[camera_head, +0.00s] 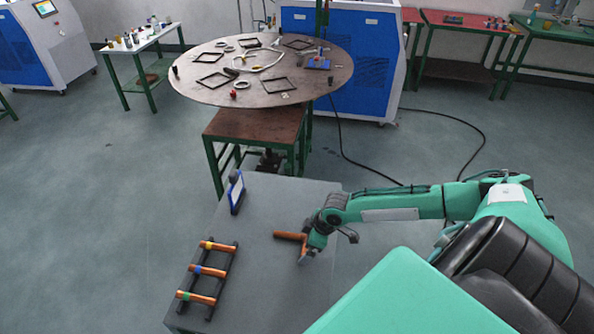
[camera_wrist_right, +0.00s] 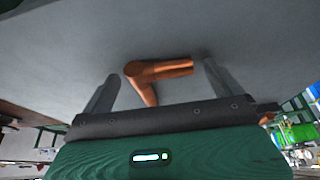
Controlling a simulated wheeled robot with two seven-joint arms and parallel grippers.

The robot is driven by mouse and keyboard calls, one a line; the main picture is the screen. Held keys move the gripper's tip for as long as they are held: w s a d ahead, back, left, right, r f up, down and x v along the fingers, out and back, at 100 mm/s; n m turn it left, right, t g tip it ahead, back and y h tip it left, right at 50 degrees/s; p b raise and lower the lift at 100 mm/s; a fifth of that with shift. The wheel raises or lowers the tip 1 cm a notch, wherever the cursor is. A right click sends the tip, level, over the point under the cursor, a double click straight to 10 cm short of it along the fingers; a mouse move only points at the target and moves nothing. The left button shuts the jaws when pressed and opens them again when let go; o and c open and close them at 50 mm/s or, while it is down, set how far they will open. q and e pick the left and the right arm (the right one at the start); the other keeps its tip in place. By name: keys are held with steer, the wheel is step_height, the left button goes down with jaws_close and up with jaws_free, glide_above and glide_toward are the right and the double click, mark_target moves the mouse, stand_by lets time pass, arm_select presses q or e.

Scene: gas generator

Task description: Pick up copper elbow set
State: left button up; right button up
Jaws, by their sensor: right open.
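The copper elbow (camera_head: 290,236) lies on the grey table near its middle. In the right wrist view the copper elbow (camera_wrist_right: 160,70) shows as a bent, L-shaped copper pipe between the two grey fingers. My right gripper (camera_head: 326,248) is at the elbow, its jaws apart; in the wrist view the gripper (camera_wrist_right: 160,78) has a gap between each finger and the pipe. Part of the elbow is hidden by the gripper in the head view. My left gripper is not in view.
A black rack (camera_head: 208,277) with several copper tubes banded yellow, blue and green stands at the table's left front. A blue-framed panel (camera_head: 236,192) stands at the back left edge. A round table (camera_head: 205,90) with frames and small parts is beyond. The table (camera_head: 262,275) between rack and gripper is clear.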

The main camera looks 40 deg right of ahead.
steer(key=c, duration=1.5)
steer(key=shift+r, duration=0.1)
